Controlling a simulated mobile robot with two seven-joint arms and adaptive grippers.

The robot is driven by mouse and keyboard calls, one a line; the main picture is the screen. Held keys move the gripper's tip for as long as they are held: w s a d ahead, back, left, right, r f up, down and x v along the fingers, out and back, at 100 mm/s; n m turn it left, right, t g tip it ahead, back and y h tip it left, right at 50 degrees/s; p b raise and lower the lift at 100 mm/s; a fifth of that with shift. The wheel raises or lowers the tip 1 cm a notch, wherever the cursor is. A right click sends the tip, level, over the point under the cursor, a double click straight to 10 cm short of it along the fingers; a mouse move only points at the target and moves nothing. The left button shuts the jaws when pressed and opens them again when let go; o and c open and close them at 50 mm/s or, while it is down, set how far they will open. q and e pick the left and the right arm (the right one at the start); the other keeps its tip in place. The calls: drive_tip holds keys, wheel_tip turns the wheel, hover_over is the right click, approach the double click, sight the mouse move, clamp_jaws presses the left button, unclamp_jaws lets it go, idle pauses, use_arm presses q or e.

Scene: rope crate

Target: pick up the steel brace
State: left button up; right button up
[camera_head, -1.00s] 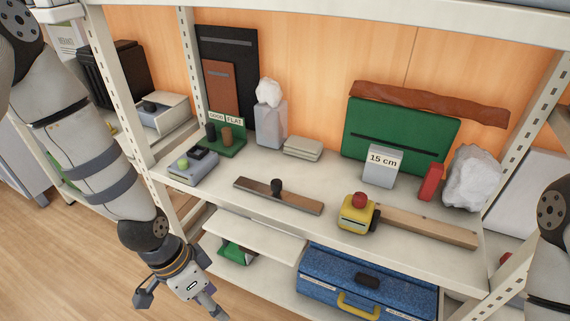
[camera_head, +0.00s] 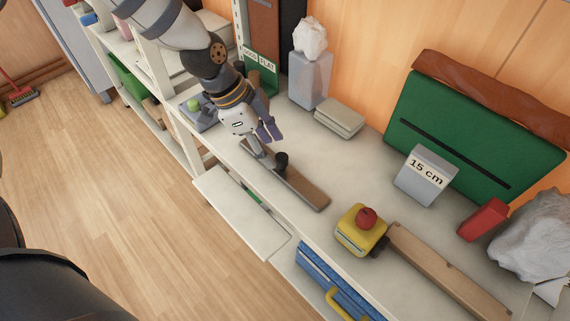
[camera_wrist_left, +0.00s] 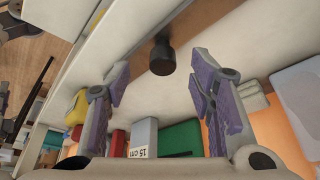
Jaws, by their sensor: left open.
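The steel brace (camera_head: 303,190) is a flat grey-brown bar with a dark upright knob (camera_head: 281,161), lying on the shelf near its front edge. My left gripper (camera_head: 267,144) is over the far-left part of the bar, close to the knob, and hides some of the bar. In the left wrist view the gripper (camera_wrist_left: 160,75) is open and empty. There the knob (camera_wrist_left: 162,58) appears between the two fingertips, slightly beyond them; I cannot tell whether a finger touches it. My right gripper is not in view.
A yellow block with a red knob (camera_head: 360,232) and a wooden bar (camera_head: 440,272) lie right of the brace. A grey "15 cm" block (camera_head: 425,178), a green panel (camera_head: 440,140) and stacked pale slabs (camera_head: 339,119) stand behind. A lower shelf board (camera_head: 235,212) juts out in front.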

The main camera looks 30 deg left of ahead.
sight(280, 156)
use_arm(q)
drive_tip(key=x, duration=0.4)
drive_tip(key=shift+w+d+f+b, duration=0.2)
drive_tip(key=shift+d+f+b, duration=0.05)
drive_tip(key=shift+b, duration=0.1)
drive_tip(key=shift+w+d+f, duration=0.2)
drive_tip(key=shift+f, duration=0.1)
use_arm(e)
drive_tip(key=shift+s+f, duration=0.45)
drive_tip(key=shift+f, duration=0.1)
use_arm(q)
drive_tip(key=shift+r, duration=0.1)
drive_tip(key=shift+c, duration=0.5)
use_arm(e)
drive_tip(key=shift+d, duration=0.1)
use_arm(q)
clamp_jaws()
